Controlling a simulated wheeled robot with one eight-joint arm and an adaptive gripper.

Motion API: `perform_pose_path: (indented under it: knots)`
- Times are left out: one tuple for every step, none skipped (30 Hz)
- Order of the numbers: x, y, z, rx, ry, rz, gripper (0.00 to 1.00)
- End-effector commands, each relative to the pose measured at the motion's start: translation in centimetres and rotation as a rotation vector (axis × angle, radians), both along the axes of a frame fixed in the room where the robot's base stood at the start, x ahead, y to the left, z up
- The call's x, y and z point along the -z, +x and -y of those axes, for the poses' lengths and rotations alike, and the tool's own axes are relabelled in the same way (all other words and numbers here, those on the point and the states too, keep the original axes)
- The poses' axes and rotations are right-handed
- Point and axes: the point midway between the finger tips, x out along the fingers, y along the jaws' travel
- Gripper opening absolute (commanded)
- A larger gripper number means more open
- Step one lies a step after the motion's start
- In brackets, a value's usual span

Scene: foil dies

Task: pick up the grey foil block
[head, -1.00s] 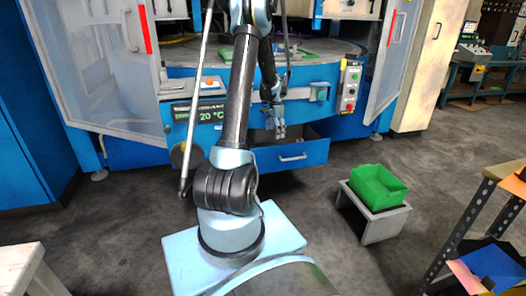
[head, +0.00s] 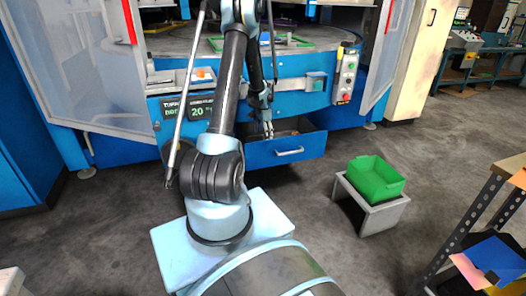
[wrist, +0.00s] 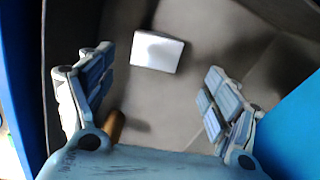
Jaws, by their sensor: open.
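A pale grey-white block (wrist: 157,52), which looks like the grey foil block, lies on the grey floor of the open blue drawer (head: 289,151). In the wrist view it is beyond my fingertips, left of the middle of the gap, and apart from both fingers. My gripper (wrist: 150,90) is open with nothing between its fingers. In the head view my gripper (head: 267,130) points down at the drawer opening, behind the drawer front. The block cannot be made out in the head view.
A brown cylindrical piece (wrist: 115,125) lies beside my left finger, partly hidden. Blue drawer walls flank the wrist view. The blue machine (head: 230,95) stands above the drawer. A green bin (head: 376,178) sits on a grey stand (head: 382,217) to the right, with clear floor around it.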

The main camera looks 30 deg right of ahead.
Motion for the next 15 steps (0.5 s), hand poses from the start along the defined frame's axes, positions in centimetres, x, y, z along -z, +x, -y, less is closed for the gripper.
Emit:
perform_pose_path:
  knots:
    - [0.8, 0.0, 0.0, 0.0, 0.0, 0.0, 0.82]
    - [1.2, 0.0, 0.0, 0.0, 0.0, 0.0, 0.82]
    - [1.7, 0.0, 0.0, 0.0, 0.0, 0.0, 0.82]
    - [2.0, 0.0, 0.0, 0.0, 0.0, 0.0, 0.82]
    - [2.3, 0.0, 0.0, 0.0, 0.0, 0.0, 0.82]
    - [2.6, 0.0, 0.0, 0.0, 0.0, 0.0, 0.82]
    - [2.8, 0.0, 0.0, 0.0, 0.0, 0.0, 0.82]
    - [2.9, 0.0, 0.0, 0.0, 0.0, 0.0, 0.82]
    - [3.1, 0.0, 0.0, 0.0, 0.0, 0.0, 0.82]
    - [3.1, 0.0, 0.0, 0.0, 0.0, 0.0, 0.82]
    - [3.2, 0.0, 0.0, 0.0, 0.0, 0.0, 0.82]
    - [3.3, 0.0, 0.0, 0.0, 0.0, 0.0, 0.82]
    - [3.4, -0.1, 0.0, 0.0, 0.0, 0.0, 0.82]
    - [3.6, -0.1, 0.0, 0.0, 0.0, 0.0, 0.82]
    - [3.8, -0.1, 0.0, 0.0, 0.0, 0.0, 0.82]
